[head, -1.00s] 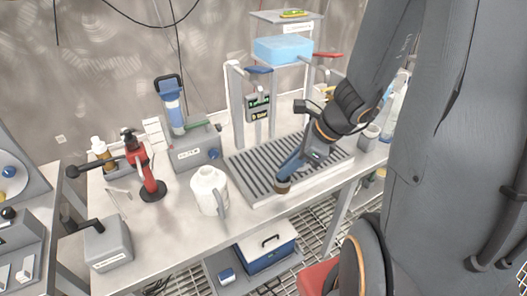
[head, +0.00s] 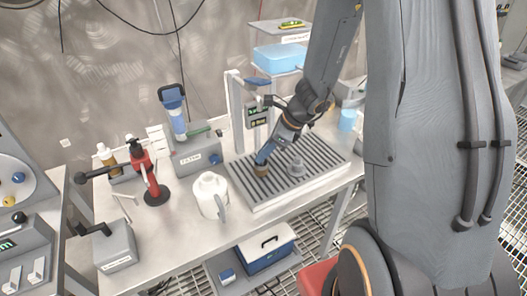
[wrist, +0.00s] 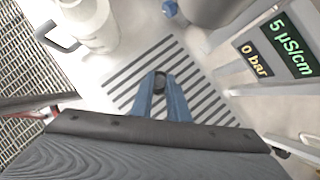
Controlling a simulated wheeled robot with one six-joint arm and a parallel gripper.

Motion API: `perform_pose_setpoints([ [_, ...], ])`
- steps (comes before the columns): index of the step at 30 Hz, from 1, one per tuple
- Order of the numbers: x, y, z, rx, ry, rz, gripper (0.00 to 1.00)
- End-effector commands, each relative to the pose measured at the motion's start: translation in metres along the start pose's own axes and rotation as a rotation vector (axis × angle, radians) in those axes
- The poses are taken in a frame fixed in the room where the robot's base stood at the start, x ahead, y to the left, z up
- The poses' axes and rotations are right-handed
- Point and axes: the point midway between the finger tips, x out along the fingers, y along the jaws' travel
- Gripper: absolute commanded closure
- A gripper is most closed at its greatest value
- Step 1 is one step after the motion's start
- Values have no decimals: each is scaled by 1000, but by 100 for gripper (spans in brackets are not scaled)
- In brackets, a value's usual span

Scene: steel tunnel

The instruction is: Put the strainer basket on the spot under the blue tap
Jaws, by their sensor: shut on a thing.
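My gripper (head: 265,159) is shut on a small brown round piece, the strainer basket (head: 261,171), low over the left part of the slatted drip grate (head: 318,164). I cannot tell whether it touches the slats. In the wrist view the blue fingers (wrist: 168,98) close around the dark round basket (wrist: 159,82), with the slats behind it. The blue tap (head: 257,81) is at the top of the grey post, behind and above the gripper. The spot under it is not clearly seen; my wrist covers part of the grate.
A white jug (head: 209,194) stands left of the grate. A grey box unit with a blue filter (head: 173,113), a red stand (head: 152,182) and a blue cup (head: 347,120) stand around.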

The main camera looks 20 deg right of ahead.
Motion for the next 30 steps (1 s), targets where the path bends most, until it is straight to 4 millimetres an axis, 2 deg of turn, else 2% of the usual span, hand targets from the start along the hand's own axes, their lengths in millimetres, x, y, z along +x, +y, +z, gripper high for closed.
perform_pose_setpoints([
  [12, 5, 0, -2, -2, 0, 0, 100],
  [13, 5, 0, -3, -2, 0, 0, 84],
  [16, 4, 0, -2, -2, 0, 0, 67],
  [26, 3, 0, -2, -2, 0, 0, 67],
  [30, -4, -1, 0, -2, -1, -3, 67],
])
